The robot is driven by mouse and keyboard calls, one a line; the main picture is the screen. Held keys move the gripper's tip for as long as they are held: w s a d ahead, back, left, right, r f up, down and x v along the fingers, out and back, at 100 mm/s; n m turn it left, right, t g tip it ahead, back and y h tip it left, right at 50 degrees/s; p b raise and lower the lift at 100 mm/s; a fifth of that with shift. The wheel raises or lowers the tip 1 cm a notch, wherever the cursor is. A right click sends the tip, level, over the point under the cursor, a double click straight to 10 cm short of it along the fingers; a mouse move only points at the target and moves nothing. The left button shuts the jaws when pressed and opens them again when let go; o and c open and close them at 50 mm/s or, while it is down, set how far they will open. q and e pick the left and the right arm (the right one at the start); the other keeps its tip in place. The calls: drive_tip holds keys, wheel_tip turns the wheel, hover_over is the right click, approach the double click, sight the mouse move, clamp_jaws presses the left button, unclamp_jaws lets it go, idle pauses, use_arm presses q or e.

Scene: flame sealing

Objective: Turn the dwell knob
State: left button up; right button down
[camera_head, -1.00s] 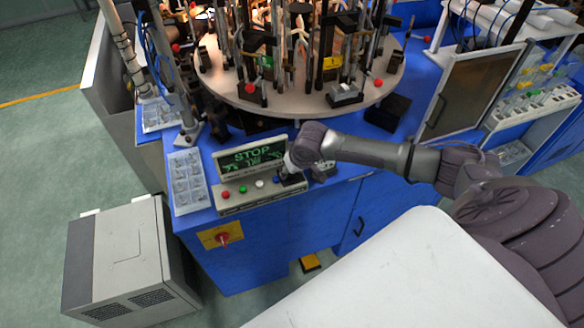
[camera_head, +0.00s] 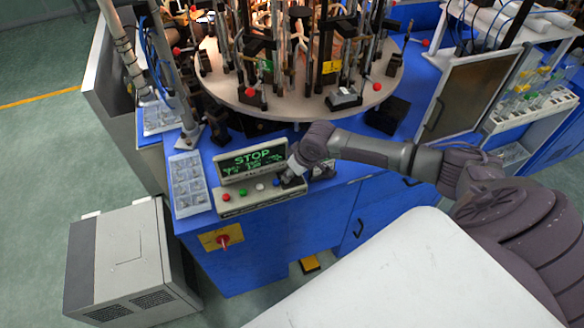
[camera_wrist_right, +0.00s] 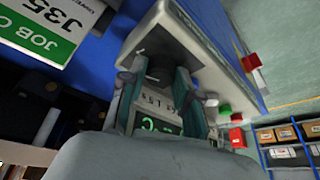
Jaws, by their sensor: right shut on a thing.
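The control box (camera_head: 232,203) sits on the front edge of the blue machine, with a display (camera_head: 252,163) reading STOP in green above a row of buttons. My right gripper (camera_head: 289,181) is at the right end of this row, over the dwell knob, which it hides in the head view. In the right wrist view my right gripper (camera_wrist_right: 160,88) has its two fingers on either side of a dark knob (camera_wrist_right: 160,66) and is shut on it. The lower display line is too small to read. My left gripper is not in view.
Red (camera_head: 226,197), green, white and blue (camera_head: 276,182) buttons lie just left of the gripper. A round turntable (camera_head: 300,108) with burners and fixtures stands behind. A tray of small parts (camera_head: 187,183) is to the left, and a red switch (camera_head: 223,240) is below.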

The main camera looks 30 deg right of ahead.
drive_tip(key=shift+d+n+y, duration=0.1)
drive_tip(key=shift+n+y, duration=0.2)
drive_tip(key=shift+n, duration=0.7)
drive_tip(key=n, duration=0.1)
drive_tip(key=n+y+b, duration=0.1)
drive_tip(key=shift+w+f+n+g, duration=0.15)
drive_tip(key=shift+n+g, duration=0.15)
drive_tip(key=shift+g, duration=0.1)
drive_tip(key=n+g+y+b, duration=0.1)
drive_tip(key=n+b, duration=0.2)
drive_tip(key=n, duration=0.1)
drive_tip(key=shift+w+d+n, duration=0.1)
drive_tip(key=shift+n, duration=0.2)
drive_tip(key=shift+n+g+y+b, duration=0.3)
drive_tip(key=shift+n+g+b, duration=0.6)
drive_tip(key=shift+n+b, duration=0.55)
drive_tip(key=shift+n, duration=0.25)
drive_tip(key=c, duration=1.1)
unclamp_jaws()
drive_tip(key=shift+d+r, duration=0.1)
drive_tip(key=shift+r, duration=0.1)
